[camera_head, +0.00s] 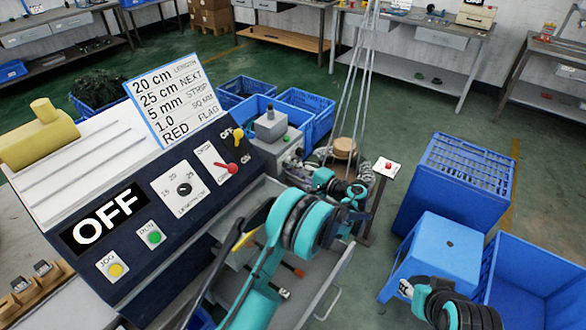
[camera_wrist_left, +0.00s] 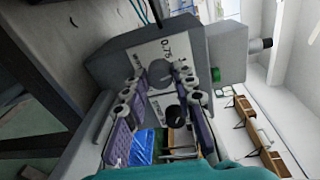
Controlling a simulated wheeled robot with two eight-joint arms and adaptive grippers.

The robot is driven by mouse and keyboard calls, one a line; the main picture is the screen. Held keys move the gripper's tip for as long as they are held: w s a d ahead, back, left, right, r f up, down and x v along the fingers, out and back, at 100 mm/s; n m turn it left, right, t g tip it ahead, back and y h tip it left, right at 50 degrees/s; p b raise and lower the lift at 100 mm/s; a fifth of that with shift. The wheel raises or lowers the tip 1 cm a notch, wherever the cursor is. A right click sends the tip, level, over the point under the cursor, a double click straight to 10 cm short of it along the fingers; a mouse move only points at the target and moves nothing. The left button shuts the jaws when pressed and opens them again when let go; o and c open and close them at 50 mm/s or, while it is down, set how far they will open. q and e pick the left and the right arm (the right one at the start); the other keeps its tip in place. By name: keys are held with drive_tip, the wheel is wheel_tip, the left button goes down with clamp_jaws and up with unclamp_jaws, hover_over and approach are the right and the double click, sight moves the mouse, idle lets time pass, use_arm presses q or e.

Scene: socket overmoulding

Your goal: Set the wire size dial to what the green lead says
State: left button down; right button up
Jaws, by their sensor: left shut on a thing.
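The wire size dial (camera_wrist_left: 160,74) is a round grey knob on a white plate of a grey box (camera_wrist_left: 221,52) in the left wrist view. The number 0.75 is printed beside it. My left gripper (camera_wrist_left: 161,80) has its fingers on both sides of the knob and is shut on it. In the head view, my left gripper (camera_head: 335,182) is at the grey machine (camera_head: 270,128), and the dial face is hidden. My right gripper (camera_head: 407,289) is at the lower right, too small to read. I cannot make out a green lead.
A control panel (camera_head: 205,195) with an OFF display stands at left. A card (camera_head: 176,92) above it reads 20 cm, 25 cm, 5 mm, 1.0 and RED. Pale strands (camera_head: 365,65) hang behind my left gripper. Blue crates (camera_head: 455,185) and a blue stool (camera_head: 437,247) stand at right.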

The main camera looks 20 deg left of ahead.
use_arm(q)
drive_tip(key=shift+m, duration=0.7)
drive_tip(key=c, duration=1.2)
unclamp_jaws()
drive_tip(key=v, duration=1.2)
drive_tip(key=shift+w+d+r, duration=0.1)
drive_tip(key=shift+w, duration=0.05)
